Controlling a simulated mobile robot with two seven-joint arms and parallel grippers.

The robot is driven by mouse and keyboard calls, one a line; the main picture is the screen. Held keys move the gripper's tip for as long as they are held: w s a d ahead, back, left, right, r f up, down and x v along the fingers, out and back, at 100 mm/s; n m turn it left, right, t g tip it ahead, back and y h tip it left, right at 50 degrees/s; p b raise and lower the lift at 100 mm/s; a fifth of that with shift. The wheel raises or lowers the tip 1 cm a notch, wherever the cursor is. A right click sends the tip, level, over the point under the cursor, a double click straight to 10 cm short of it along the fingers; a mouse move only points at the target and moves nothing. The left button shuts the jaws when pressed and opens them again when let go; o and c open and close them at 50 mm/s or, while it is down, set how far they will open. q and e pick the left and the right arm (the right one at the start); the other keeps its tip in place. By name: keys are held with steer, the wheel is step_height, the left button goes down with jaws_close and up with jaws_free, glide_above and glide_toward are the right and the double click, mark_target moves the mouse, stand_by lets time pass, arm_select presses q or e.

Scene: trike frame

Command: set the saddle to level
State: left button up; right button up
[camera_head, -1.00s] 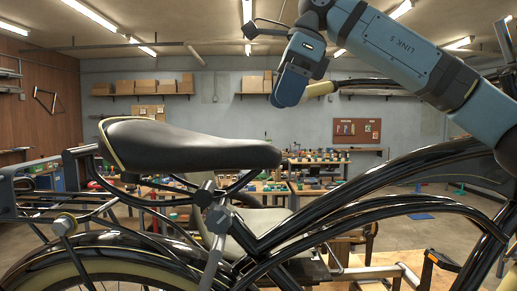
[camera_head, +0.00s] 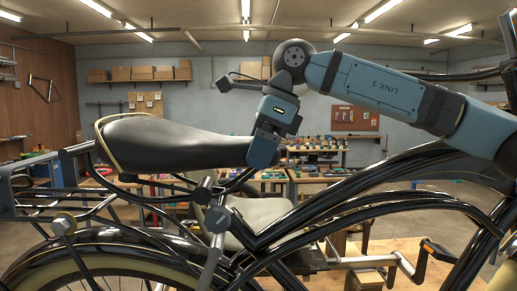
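The dark saddle (camera_head: 165,141), with a pale rim at its rear, sits on a clamp (camera_head: 208,188) and a grey seat post. It slopes a little, with the rear end on the left higher than the nose. My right gripper (camera_head: 262,152) comes down at the saddle's nose, its blue finger covering the nose tip from view. I cannot tell whether it touches the saddle, or whether its fingers are open or shut, as only one side shows. My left gripper is not in view.
Black glossy frame tubes (camera_head: 385,172) run up to the right below my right arm. A rear wheel with a black fender (camera_head: 105,240) is at lower left. A wooden bench top (camera_head: 400,250) is below. Workbenches and shelves with boxes (camera_head: 150,73) stand far behind.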

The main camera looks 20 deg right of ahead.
steer(key=c, duration=0.8)
steer(key=shift+a+r+h, duration=0.3)
steer(key=shift+a+h, duration=0.05)
steer(key=shift+h, duration=0.05)
steer(key=shift+c, duration=0.2)
steer(key=shift+w+a+r+h, duration=0.15)
steer(key=shift+a+r+h, duration=0.2)
steer(key=shift+r+h, duration=0.25)
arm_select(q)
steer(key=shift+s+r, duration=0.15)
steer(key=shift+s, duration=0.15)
arm_select(e)
steer(key=o, duration=1.1)
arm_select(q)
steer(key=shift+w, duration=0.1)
